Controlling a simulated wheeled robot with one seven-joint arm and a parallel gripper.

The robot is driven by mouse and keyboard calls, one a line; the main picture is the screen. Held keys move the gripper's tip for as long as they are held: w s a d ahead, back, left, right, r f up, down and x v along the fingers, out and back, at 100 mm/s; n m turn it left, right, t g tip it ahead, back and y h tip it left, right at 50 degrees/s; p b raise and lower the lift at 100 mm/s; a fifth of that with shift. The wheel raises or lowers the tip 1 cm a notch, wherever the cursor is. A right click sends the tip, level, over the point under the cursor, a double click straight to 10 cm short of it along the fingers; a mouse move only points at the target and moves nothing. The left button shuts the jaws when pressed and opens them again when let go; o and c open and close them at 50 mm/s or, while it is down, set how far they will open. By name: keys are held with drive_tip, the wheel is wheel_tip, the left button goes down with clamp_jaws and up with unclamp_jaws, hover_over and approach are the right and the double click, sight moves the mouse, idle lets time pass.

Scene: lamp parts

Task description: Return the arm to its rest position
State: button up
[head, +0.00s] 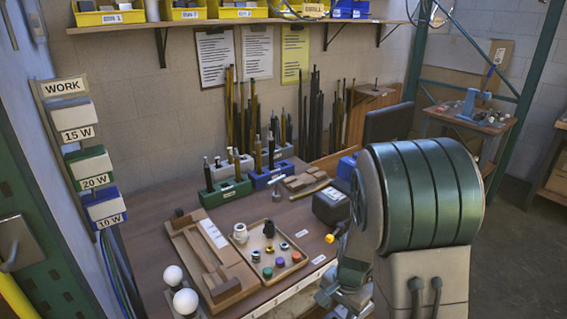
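My arm fills the right foreground of the head view, with a large green and grey link. Lower, lighter parts of it that look like my wrist and gripper (334,288) show beside the table's front edge, partly hidden behind the link. The fingers are too small and covered to tell open from shut, and I cannot see anything held. A small yellow-orange tip (330,238) shows just above these parts; I cannot tell what it belongs to.
On the workbench (150,235) are a tray (291,268) of small lamp parts, a wooden fixture (205,262), two white bulbs (185,300), a dark box (331,204) and colored racks (225,192) of upright rods. Open floor (520,240) lies to the right.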

drive_tip(key=s+r+n+t, duration=0.1)
drive_tip(key=s+r+n, duration=0.3)
drive_tip(key=r, duration=0.5)
drive_tip(key=s+r+n+t, duration=0.1)
drive_tip(key=s+r+n, duration=0.4)
drive_tip(key=s+r, duration=0.4)
drive_tip(key=shift+s+d+h, duration=0.15)
drive_tip(key=shift+d+h, duration=0.2)
drive_tip(key=shift+h, duration=0.05)
drive_tip(key=shift+r, duration=0.1)
